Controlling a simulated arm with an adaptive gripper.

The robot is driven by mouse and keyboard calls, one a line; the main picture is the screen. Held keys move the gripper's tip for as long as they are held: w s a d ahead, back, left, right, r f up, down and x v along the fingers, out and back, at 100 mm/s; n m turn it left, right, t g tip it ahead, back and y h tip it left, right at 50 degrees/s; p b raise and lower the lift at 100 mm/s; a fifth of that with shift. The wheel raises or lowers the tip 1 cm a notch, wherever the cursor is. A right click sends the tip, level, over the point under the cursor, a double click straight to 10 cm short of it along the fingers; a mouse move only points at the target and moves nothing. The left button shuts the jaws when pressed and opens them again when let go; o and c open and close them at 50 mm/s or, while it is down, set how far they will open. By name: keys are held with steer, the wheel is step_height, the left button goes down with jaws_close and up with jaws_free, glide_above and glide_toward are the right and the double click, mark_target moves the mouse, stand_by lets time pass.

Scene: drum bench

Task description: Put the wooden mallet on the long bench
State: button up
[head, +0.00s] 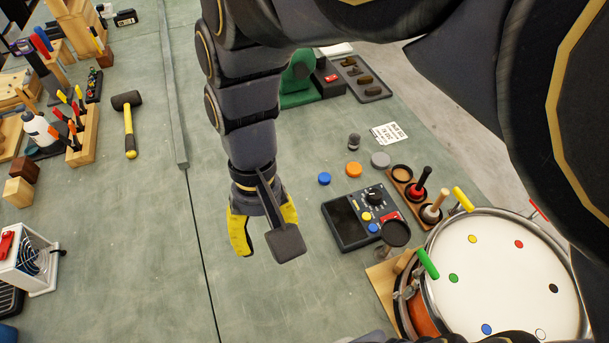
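The only clearly wood-handled upright tool is a stick (438,202) standing in a rack of round holders beside the drum; I cannot tell whether it is the wooden mallet. A mallet with a black head and yellow handle (128,125) lies on the left of the green bench top (150,235). I cannot tell whether this surface is the long bench. My gripper (266,232) is over the middle of the green top, its yellow fingers apart with nothing seen between them. A dark square part in front hides some of the right finger. It is apart from both tools.
A drum (497,268) with coloured dots stands at lower right. A control box (352,218) and coloured discs lie right of my gripper. Tool racks (82,138) and a white fan box (28,262) line the left. A raised strip (172,90) crosses the top; lower middle is clear.

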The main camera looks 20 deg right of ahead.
steer(key=shift+o, duration=1.3)
steer(key=s+d+n+t, duration=0.1)
steer(key=s+d, duration=0.5)
steer(key=s, duration=0.1)
steer(key=shift+s+d+r+h, duration=0.15)
steer(key=shift+s+r+h, duration=0.05)
steer(key=shift+r+h, duration=0.2)
steer(key=shift+w+f, duration=0.1)
steer(key=shift+f, duration=0.05)
